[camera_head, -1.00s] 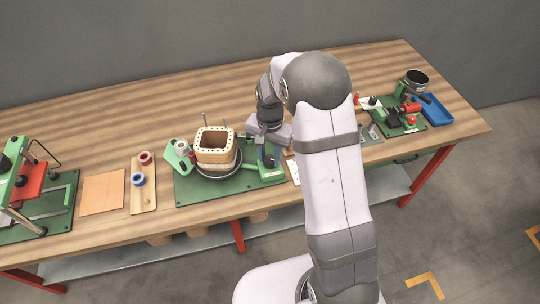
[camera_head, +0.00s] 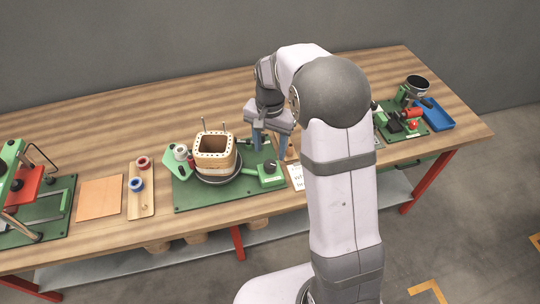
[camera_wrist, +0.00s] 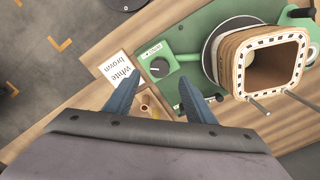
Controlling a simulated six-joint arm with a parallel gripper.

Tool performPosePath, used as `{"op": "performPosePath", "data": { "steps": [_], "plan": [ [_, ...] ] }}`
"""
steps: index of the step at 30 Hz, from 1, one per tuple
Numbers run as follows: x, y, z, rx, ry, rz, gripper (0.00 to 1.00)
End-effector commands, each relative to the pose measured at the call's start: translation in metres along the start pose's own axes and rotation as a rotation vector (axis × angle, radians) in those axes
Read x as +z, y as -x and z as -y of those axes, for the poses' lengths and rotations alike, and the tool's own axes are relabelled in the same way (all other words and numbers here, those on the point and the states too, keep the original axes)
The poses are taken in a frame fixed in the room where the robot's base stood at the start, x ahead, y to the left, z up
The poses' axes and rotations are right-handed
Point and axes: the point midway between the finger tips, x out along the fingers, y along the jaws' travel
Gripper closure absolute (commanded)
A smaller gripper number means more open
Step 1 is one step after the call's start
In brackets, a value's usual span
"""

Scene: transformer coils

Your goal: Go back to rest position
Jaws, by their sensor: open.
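My gripper (camera_head: 269,138) is open and empty above the bench, just right of the coil station. In the wrist view its two blue-grey fingers (camera_wrist: 158,101) are spread apart, with the edge of the green base plate and a small wooden tray (camera_wrist: 148,104) below them. The square wooden coil former (camera_head: 214,152) stands upright on a dark round turntable on the green plate (camera_head: 200,199). It also shows in the wrist view (camera_wrist: 234,62), apart from the fingers. My arm hides part of the bench to the right.
The wooden bench (camera_head: 110,238) holds a red and green press (camera_head: 22,190) at left, a wooden sheet (camera_head: 100,199), a spool tray (camera_head: 141,202), and a green tool station and blue tray (camera_head: 437,117) at right. The bench's back strip is clear.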

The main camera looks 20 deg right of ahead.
Motion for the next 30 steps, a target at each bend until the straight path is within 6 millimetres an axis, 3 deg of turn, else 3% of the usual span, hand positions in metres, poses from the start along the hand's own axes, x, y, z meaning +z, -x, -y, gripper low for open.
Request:
{"op": "performPosePath", "data": {
  "steps": [6, 20, 27, 30],
  "plan": [
    [0.0, 0.009, 0.0, 0.001, 0.0, 0.001, 0.5],
    [0.0, 0.009, 0.0, 0.001, 0.017, 0.001, 0.5],
    [-0.007, 0.009, 0.006, -0.021, 0.204, -0.032, 0.5],
    [0.0, -0.005, 0.0, -0.015, 0.332, -0.026, 0.5]
  ]
}}
